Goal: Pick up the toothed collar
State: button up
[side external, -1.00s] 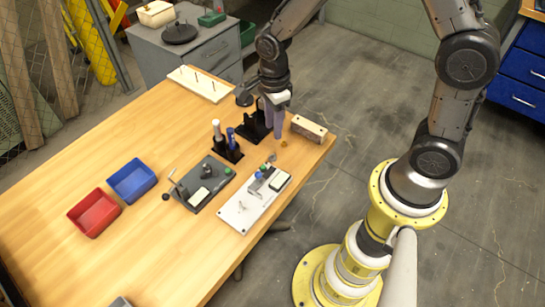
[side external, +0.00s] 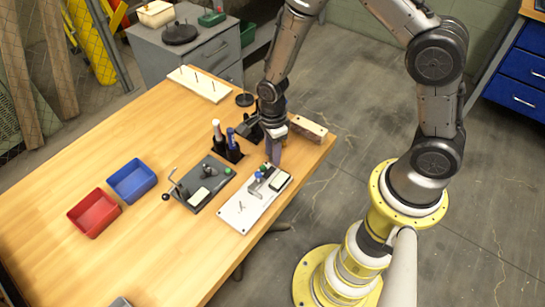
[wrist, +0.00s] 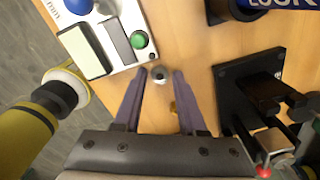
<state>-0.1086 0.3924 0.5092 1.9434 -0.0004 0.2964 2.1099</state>
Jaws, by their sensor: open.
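A small grey round part with a dark hole, which looks like the toothed collar (wrist: 159,74), lies on the wooden table in the wrist view. Its teeth are too small to make out. My gripper (wrist: 158,80) is open, with one purple-grey finger to each side of the collar near the fingertips. A gap shows on both sides, and I cannot tell the exact height. In the side view my gripper (side external: 273,162) points down beside the white fixture plate, and its fingers hide the collar there. A small brass piece (wrist: 172,107) lies between the fingers, closer to the palm.
The white fixture plate (side external: 238,214) with its green button (wrist: 139,40) sits very close to the collar. A black stand (wrist: 238,95) is to the right in the wrist view. A wooden block (side external: 308,128) lies near the table edge. Red (side external: 94,212) and blue bins (side external: 132,181) stand farther left.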

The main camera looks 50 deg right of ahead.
grip_shut()
dwell(0.3)
jog(key=shift+r, duration=0.45)
notch_tip(320, 180, up, 3)
jog(key=shift+f, duration=0.2)
jog(key=s+d+r, duration=0.1)
jog(key=s+r, duration=0.8)
jog(key=s, duration=0.5)
jog(key=shift+d+r, duration=0.25)
